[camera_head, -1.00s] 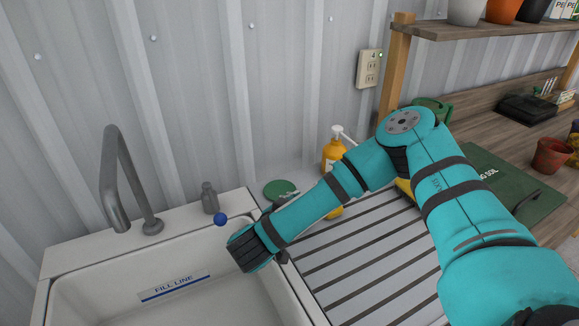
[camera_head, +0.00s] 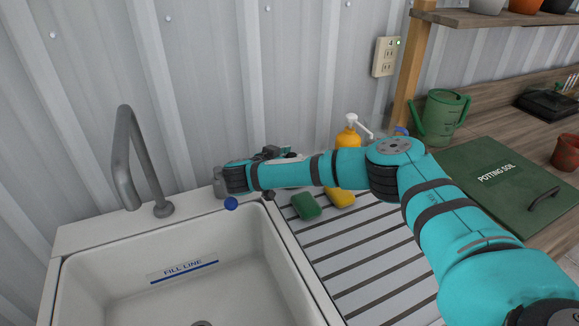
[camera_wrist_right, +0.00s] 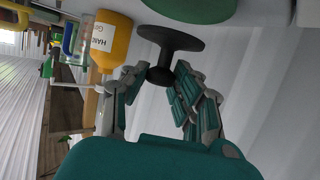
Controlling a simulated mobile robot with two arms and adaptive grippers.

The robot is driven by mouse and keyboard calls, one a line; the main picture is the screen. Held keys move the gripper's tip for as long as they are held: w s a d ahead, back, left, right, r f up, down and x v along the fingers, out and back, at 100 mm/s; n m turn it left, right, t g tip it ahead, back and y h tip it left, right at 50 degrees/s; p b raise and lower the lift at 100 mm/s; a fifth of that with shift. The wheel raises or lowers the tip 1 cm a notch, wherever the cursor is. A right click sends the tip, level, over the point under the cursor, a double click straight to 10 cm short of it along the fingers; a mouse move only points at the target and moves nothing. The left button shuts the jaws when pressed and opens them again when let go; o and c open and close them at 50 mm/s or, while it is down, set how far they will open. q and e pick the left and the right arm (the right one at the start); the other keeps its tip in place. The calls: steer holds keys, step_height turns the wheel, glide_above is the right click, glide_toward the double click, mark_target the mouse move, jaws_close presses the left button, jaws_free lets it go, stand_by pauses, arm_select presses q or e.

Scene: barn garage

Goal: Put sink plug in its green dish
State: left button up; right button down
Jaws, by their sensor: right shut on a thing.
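The sink plug (camera_wrist_right: 168,44) is black, with a wide flat disc and a narrower stem. In the right wrist view its stem is between the fingertips of my right gripper (camera_wrist_right: 160,76), which is shut on it. The green dish (camera_wrist_right: 190,8) shows only in part at the top edge of the wrist view, close to the plug's disc. My left gripper is not in view.
An orange pump bottle (camera_head: 348,138) stands behind my forearm.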

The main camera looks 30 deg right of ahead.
steer(key=shift+w+f+p, duration=0.15)
steer(key=shift+f+p, duration=0.2)
steer(key=shift+f, duration=1.4)
steer(key=c, duration=1.1)
jaws_free()
steer(key=shift+f, duration=0.1)
steer(key=shift+o, duration=0.2)
steer(key=shift+a, duration=0.1)
steer(key=b+v, duration=0.1)
steer(key=v, duration=0.9)
steer(key=shift+s+a+r, duration=0.5)
steer(key=shift+s+a, duration=0.05)
steer(key=shift+a, duration=0.1)
